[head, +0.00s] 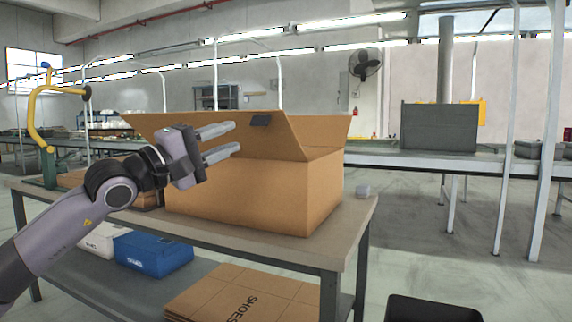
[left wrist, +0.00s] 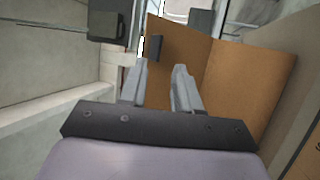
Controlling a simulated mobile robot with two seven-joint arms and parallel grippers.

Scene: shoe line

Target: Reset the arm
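My left arm reaches in from the left in the head view. Its gripper (head: 236,140) is in front of an open cardboard box (head: 310,190) on the table, level with the box's upper edge. The two fingers are apart with nothing between them. In the left wrist view the gripper (left wrist: 160,72) also shows spread, empty fingers, with the box's cardboard (left wrist: 240,75) beyond and to the right. The inside of the box is hidden in the head view. My right gripper is in neither view.
A blue shoebox (head: 152,254) and flat cardboard (head: 245,295) lie on the shelf below. A dark bin (head: 430,308) stands at the bottom right.

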